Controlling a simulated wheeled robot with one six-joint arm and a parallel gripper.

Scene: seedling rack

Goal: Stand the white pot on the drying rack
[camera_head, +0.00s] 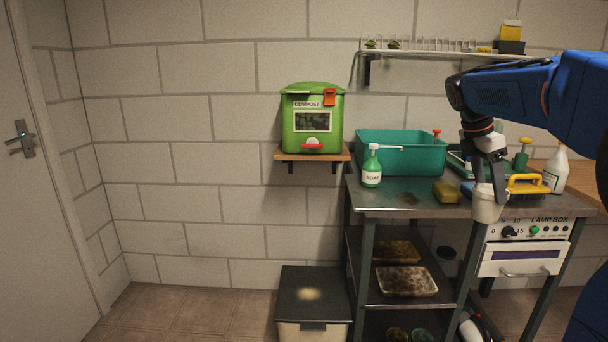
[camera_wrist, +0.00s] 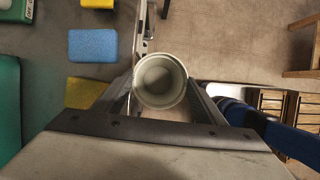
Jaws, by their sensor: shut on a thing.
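The white pot (camera_head: 486,208) is held in my gripper (camera_head: 488,186) at the front edge of the metal bench, above the lamp box. In the wrist view the pot (camera_wrist: 160,80) shows from above, its round mouth open, with a finger of my gripper (camera_wrist: 162,90) on either side. It looks empty inside and about upright.
On the bench are a teal tub (camera_head: 395,158), a soap bottle (camera_head: 372,170), a yellow sponge (camera_head: 446,192), a yellow-handled brush (camera_head: 526,184) and a white bottle (camera_head: 557,171). A blue sponge (camera_wrist: 93,45) lies near the pot. The bench front left is fairly clear.

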